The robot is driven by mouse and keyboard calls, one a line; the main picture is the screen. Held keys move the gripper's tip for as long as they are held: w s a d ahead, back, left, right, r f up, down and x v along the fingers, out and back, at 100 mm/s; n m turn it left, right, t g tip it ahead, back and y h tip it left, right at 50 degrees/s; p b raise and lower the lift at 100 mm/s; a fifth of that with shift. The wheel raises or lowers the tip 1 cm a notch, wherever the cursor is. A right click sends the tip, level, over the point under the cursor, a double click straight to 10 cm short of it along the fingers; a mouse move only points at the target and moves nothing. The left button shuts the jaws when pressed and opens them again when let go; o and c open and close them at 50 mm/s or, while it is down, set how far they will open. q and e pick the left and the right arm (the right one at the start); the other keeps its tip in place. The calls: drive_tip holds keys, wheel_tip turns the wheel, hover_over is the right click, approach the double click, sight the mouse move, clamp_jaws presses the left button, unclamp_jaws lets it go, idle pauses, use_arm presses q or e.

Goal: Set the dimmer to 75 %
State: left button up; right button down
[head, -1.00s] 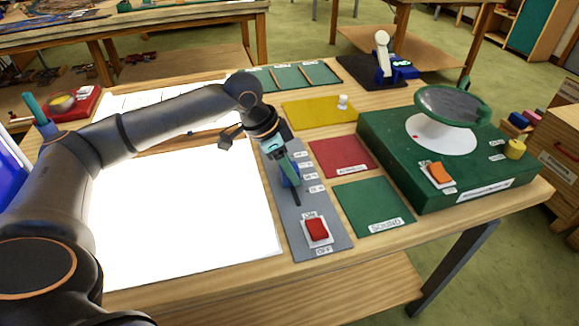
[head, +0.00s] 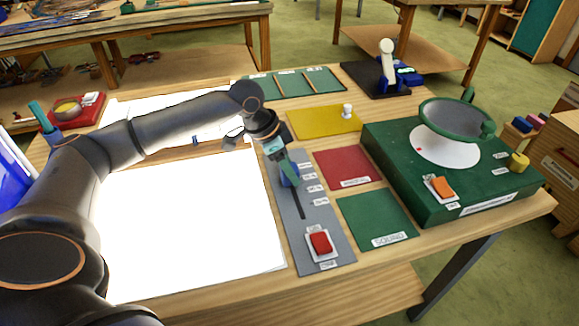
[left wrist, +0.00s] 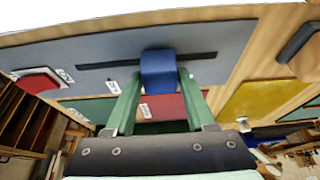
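The dimmer is a grey panel (head: 288,215) with a long dark slot, a blue slider knob (head: 290,172), small white labels along its right side and a red switch (head: 320,243) at its near end. My left gripper (head: 286,172) is over the slot with its green fingers pointing down. In the left wrist view the blue knob (left wrist: 158,72) sits between the two fingertips (left wrist: 160,78), which appear to touch both its sides. The knob stands somewhat past the slot's middle, toward the far end. The label text is too small to read. My right gripper is not in view.
A bright white panel (head: 190,225) lies left of the dimmer. Yellow (head: 325,122), red (head: 347,166) and green (head: 375,220) plates lie to its right. A green box (head: 455,190) with a round dish stands farther right.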

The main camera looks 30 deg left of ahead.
use_arm(q)
drive_tip(key=o, duration=0.4)
drive_tip(key=shift+c, duration=0.2)
drive_tip(key=v, duration=1.2)
drive_tip(key=shift+r+p, duration=0.3)
drive_tip(key=shift+p, duration=0.05)
